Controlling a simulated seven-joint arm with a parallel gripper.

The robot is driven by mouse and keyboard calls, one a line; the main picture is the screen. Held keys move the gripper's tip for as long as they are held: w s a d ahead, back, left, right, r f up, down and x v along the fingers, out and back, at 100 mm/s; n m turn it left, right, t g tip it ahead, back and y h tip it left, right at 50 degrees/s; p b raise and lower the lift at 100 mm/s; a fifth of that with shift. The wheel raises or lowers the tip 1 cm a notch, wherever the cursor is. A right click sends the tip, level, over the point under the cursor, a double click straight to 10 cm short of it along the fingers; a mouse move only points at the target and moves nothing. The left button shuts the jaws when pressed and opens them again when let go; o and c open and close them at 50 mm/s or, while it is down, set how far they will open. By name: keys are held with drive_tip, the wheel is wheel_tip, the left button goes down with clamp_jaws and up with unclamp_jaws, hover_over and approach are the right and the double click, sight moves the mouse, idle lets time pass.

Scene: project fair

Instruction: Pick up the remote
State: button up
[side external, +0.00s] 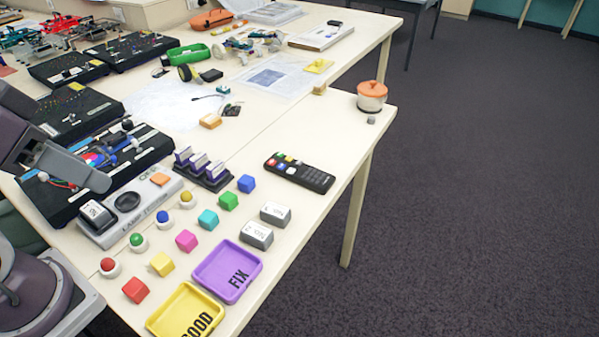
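The remote (299,173) is black with a grid of dark buttons and a few coloured ones at its left end. It lies flat, buttons up, near the right edge of the cream table. My gripper (96,180) appears to be the grey end part at the left edge, over the black boards and far to the left of the remote. It is not touching the remote. Its fingers cannot be made out clearly, so I cannot tell whether it is open or shut.
Coloured cubes, round-topped buttons, two grey blocks (275,213) (257,235), a purple tray (227,271) and a yellow tray (184,312) lie in front of the remote. A dark card holder (203,172) stands left of it. An orange-lidded pot (371,96) stands behind. Bare table surrounds the remote.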

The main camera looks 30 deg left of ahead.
drive_tip(key=o, duration=0.6)
drive_tip(key=w+d+r+n+g+h, duration=0.1)
drive_tip(key=w+r+n, duration=0.1)
drive_tip(key=w, duration=0.3)
drive_tip(key=w+d+r+n+g, duration=0.1)
drive_tip(key=w+n, duration=0.1)
drive_tip(key=w, duration=0.3)
drive_tip(key=n+g+h, duration=0.3)
drive_tip(key=n+g, duration=0.1)
drive_tip(key=n, duration=1)
hover_over(298, 168)
drive_tip(key=a, duration=0.3)
wheel_tip(298, 168, down, 19)
drive_tip(key=shift+a+r, duration=0.1)
drive_tip(key=shift+a, duration=0.05)
drive_tip(key=shift+h, duration=0.3)
drive_tip(key=x, duration=0.7)
